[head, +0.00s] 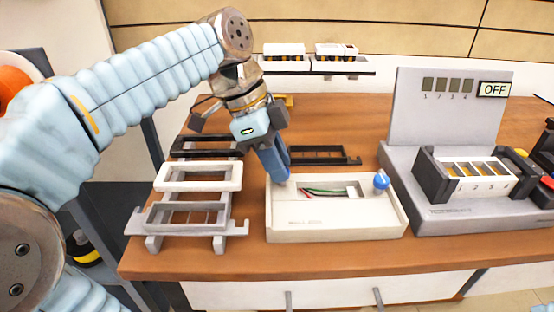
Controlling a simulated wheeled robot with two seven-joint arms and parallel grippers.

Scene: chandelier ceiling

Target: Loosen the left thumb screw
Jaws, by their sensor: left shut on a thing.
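A cream-coloured case (335,222) lies on the wooden table in front of me, with green and red wires showing in its open recess. A blue thumb screw (381,180) stands at the case's right end. My left gripper (281,178) points down at the case's left end, its blue fingers shut. The left thumb screw is hidden by the fingers, which are closed around its place. My right gripper is out of view.
A grey test station (440,215) with an OFF sign (493,90) stands to the right, holding a white module (480,178). White and grey frames (199,176) sit on a rack at left. A black tray (325,156) lies behind the case. Wood in front is clear.

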